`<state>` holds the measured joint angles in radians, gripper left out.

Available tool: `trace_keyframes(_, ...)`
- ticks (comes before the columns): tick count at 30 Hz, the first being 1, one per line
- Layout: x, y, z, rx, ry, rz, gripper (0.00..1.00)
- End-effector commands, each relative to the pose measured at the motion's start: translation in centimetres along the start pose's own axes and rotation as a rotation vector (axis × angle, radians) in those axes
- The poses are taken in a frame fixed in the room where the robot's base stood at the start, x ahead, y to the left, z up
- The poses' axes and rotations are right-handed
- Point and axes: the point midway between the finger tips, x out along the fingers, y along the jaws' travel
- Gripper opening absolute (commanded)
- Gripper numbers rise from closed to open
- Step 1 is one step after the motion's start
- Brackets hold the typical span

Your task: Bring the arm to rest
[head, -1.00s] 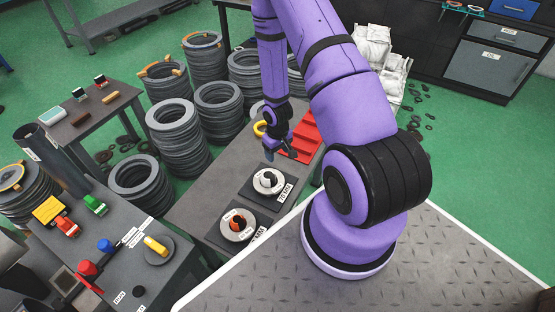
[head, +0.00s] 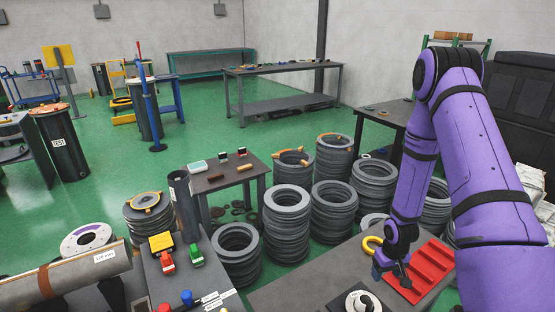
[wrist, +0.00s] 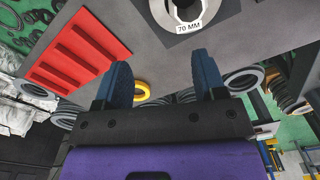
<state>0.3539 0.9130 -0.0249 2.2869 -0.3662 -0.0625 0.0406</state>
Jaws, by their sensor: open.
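My purple arm stands at the right of the head view and bends down to my gripper (head: 391,266). In the head view my gripper hangs over the table beside the red slotted tray (head: 418,268). In the wrist view my gripper (wrist: 160,82) shows two blue fingers spread apart, with nothing between them. The red tray is at the left there (wrist: 77,50). A light ring part with a "70 MM" label (wrist: 172,14) lies beyond the fingertips. A yellow ring (wrist: 141,90) shows past the jaws, and it also lies near my gripper in the head view (head: 370,246).
Several stacks of grey rings (head: 287,224) stand on the floor left of the table (head: 300,288). A side table (head: 222,180) holds small items. At the lower left are a long roll labelled "129 MM" (head: 75,274) and a dark tube (head: 183,203). Open green floor (head: 225,140) lies behind.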

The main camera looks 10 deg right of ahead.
Motion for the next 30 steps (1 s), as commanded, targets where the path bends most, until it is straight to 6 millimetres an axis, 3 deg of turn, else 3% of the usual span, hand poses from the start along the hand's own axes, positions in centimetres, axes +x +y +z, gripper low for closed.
trace_keyframes(5, -2.7, -0.1, -1.2, -0.003, 0.022, 0.018, 0.64)
trace_keyframes(15, -14.8, -1.6, -3.8, -0.002, 0.097, 0.079, 0.64)
trace_keyframes(22, -22.8, -3.4, -3.6, 0.000, 0.152, 0.103, 0.64)
trace_keyframes(30, -31.5, -6.0, -1.5, 0.005, 0.218, 0.112, 0.64)
